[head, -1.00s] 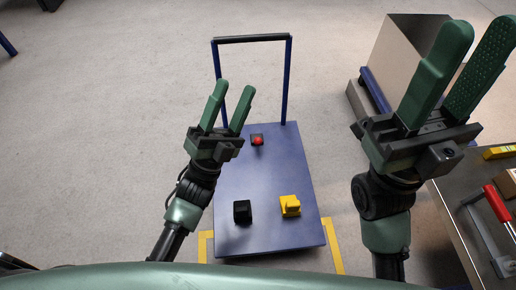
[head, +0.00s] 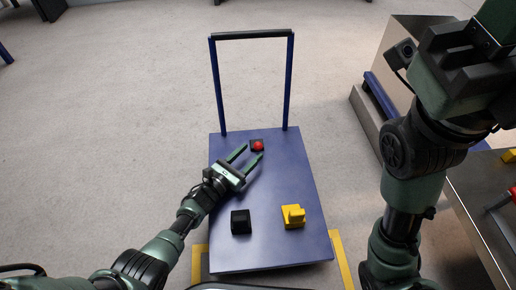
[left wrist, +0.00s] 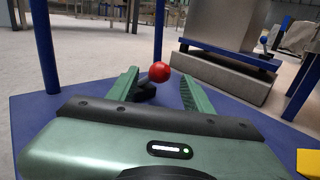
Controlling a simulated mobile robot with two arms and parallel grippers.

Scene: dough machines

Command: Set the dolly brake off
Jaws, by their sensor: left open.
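The blue dolly (head: 270,180) stands on the floor in front of me, with an upright handle frame (head: 252,35) at its far end. A red knob (head: 257,146) on a small black base, which looks like the brake, sits near the far end of the deck. My left gripper (head: 248,158) is open and low over the deck, its fingers pointing at the red knob. In the left wrist view the red knob (left wrist: 159,72) shows between and beyond the two open fingers (left wrist: 160,92). My right arm is raised at the right; its fingertips are out of the picture.
A black block (head: 241,222) and a yellow block (head: 293,216) sit on the near part of the deck. A metal table (head: 480,205) with a red-handled tool stands at the right. A large steel cabinet (head: 395,55) stands behind it. The floor left of the dolly is clear.

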